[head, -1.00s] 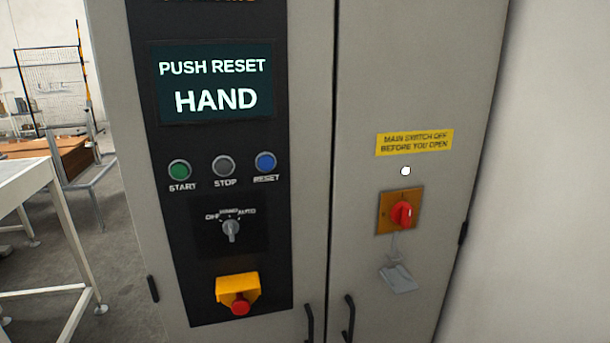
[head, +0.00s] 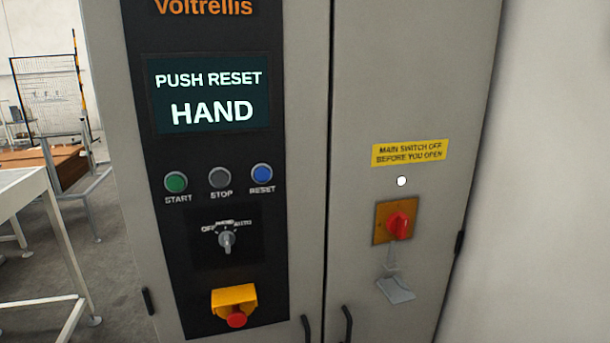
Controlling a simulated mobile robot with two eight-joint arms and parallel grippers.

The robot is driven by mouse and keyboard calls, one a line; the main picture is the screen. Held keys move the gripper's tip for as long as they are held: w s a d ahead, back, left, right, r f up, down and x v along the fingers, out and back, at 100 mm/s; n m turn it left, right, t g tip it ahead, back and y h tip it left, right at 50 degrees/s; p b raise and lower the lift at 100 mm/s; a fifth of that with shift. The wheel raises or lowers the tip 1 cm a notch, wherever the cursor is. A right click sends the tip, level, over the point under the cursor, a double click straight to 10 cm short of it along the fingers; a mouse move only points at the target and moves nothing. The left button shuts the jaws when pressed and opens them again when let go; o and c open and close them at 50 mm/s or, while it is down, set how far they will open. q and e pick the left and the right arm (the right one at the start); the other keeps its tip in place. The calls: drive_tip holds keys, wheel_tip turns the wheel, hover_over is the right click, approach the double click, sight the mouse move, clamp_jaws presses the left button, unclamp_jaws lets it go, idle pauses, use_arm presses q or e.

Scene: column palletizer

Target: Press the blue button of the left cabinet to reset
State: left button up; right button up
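The blue button (head: 262,174) labelled RESET sits at the right end of a row of three on the black panel of the grey cabinet (head: 305,250). A grey STOP button (head: 220,178) is beside it, and a green START button (head: 176,182) is at the left end. The screen (head: 208,94) above reads "PUSH RESET" and "HAND". A selector switch (head: 227,241) is below the buttons, its pointer roughly upright. Neither of my grippers shows in the head view.
A red emergency stop (head: 236,319) with a yellow guard juts out low on the panel. A red main switch (head: 398,226) is on the right door, above a hanging grey tag. Dark door handles (head: 346,325) are at the bottom. A white-framed table (head: 38,195) stands left.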

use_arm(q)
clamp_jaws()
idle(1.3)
